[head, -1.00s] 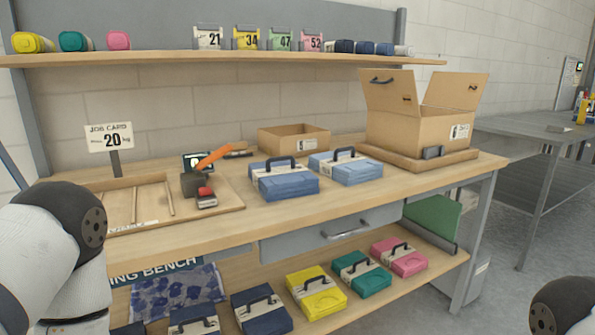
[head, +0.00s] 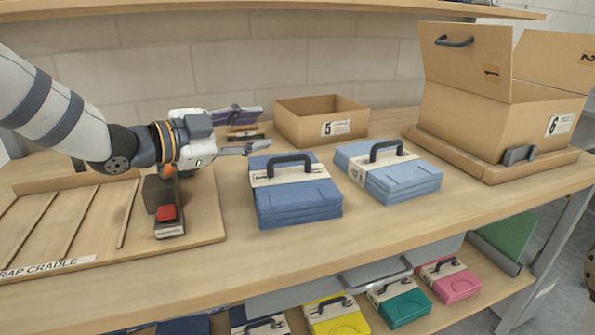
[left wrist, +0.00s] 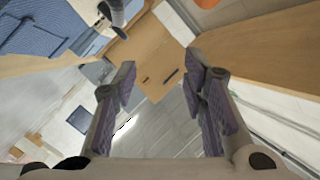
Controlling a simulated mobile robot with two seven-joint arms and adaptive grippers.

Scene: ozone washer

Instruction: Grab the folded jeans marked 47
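Two folded jeans bundles with pale bands and black handles lie on the bench: a darker blue one (head: 300,205) at the centre and a lighter blue one (head: 400,180) to its right. No number can be read on either band. My left gripper (head: 262,130) is open and empty, pointing right, just left of and above the darker bundle. In the left wrist view the gripper (left wrist: 163,62) shows both fingers apart with nothing between them. A blue bundle (left wrist: 35,28) shows at that view's upper left. My right gripper is not in view.
An open carton (head: 465,110) stands on a wooden base at the right. A small open box (head: 320,123) is behind the bundles. The wrap cradle (head: 80,215) and a red-topped tool (head: 169,218) are left. Coloured bundles lie on the lower shelf. The front bench strip is clear.

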